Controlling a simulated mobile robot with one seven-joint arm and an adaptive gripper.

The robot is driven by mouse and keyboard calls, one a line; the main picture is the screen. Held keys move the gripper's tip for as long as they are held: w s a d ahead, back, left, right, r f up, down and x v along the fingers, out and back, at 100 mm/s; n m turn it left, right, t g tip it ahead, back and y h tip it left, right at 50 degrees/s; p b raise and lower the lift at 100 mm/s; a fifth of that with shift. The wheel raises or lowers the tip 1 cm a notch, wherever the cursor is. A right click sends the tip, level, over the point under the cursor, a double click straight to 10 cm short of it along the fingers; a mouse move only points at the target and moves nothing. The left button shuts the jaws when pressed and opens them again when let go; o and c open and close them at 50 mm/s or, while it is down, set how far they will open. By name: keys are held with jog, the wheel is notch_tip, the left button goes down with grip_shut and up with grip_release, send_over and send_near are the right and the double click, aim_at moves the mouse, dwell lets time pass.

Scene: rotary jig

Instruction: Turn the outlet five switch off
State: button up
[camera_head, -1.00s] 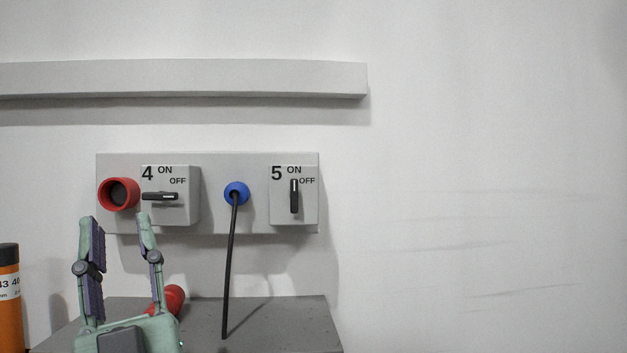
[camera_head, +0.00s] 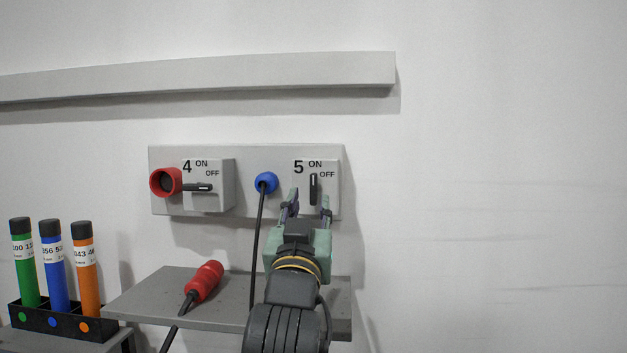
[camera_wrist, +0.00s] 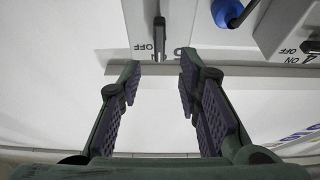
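The outlet five switch (camera_head: 314,189) is a black handle on a grey box marked 5, ON and OFF (camera_head: 330,197). The handle stands upright, in line with the ON label. My gripper (camera_head: 308,206) is open and empty just in front of and slightly below the handle, its two fingers to either side. In the wrist view the handle (camera_wrist: 159,38) sits beyond the gap between my fingertips (camera_wrist: 160,72). The fingers do not appear to touch it.
A blue plug (camera_head: 266,182) with a hanging black cable is just left of box five. The outlet four switch (camera_head: 200,187) lies horizontal beside a red socket (camera_head: 165,182). A red connector (camera_head: 205,281) lies on the grey shelf (camera_head: 150,297). Labelled tubes (camera_head: 54,262) stand lower left.

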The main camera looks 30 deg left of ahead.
aim_at(313, 184)
jog(key=p+x, duration=0.2)
jog(key=x, duration=0.4)
jog(key=shift+w+r, duration=0.15)
grip_shut()
dwell(0.3)
